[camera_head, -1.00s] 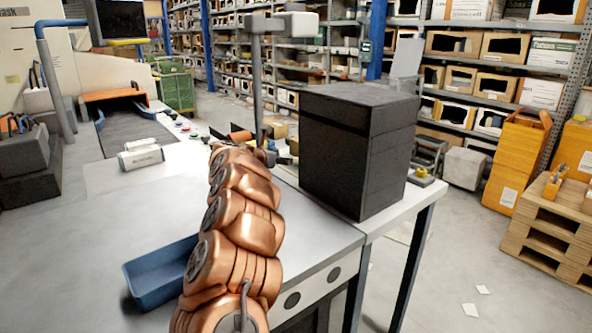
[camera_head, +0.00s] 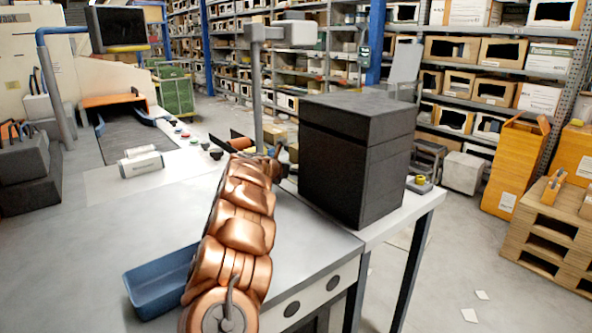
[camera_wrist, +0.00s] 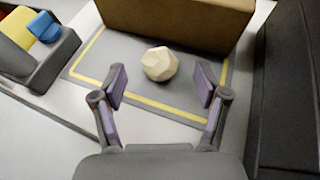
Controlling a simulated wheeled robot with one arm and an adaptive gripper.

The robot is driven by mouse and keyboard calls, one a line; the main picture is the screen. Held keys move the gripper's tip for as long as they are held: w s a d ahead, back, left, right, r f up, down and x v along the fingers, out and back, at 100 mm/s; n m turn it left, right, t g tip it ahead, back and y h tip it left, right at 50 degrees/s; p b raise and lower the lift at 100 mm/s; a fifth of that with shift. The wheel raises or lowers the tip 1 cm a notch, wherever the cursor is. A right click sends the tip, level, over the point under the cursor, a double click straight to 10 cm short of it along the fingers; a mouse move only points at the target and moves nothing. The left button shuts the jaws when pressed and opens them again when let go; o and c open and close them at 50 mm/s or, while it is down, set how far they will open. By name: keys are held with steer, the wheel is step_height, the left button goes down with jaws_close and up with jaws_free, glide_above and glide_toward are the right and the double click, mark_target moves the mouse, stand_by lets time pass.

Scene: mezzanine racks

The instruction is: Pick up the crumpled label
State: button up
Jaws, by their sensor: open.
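The crumpled label (camera_wrist: 160,64) is a pale cream, faceted ball in the wrist view. It lies on a grey mat (camera_wrist: 84,66) with a yellow border line. My gripper (camera_wrist: 160,84) is open, with one finger on each side of the view. The label shows between and slightly beyond the fingertips, with clear gaps to both, and nothing is held. In the head view my copper arm reaches over the bench, and the label is not visible there.
A brown box (camera_wrist: 180,18) stands just behind the label. A tall black box (camera_head: 352,160) stands close on the right. A grey holder (camera_wrist: 48,62) with yellow and blue items is at the left. A blue tray (camera_head: 150,290) sits at the bench's front.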

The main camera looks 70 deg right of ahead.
steer(key=shift+s+d+f, duration=0.1)
steer(key=shift+s+d, duration=0.05)
steer(key=shift+d, duration=0.6)
steer(key=shift+d+f+p, duration=0.35)
steer(key=shift+d+p, duration=0.05)
steer(key=shift+d, duration=0.15)
steer(key=shift+c, duration=0.4)
steer(key=c, duration=0.8)
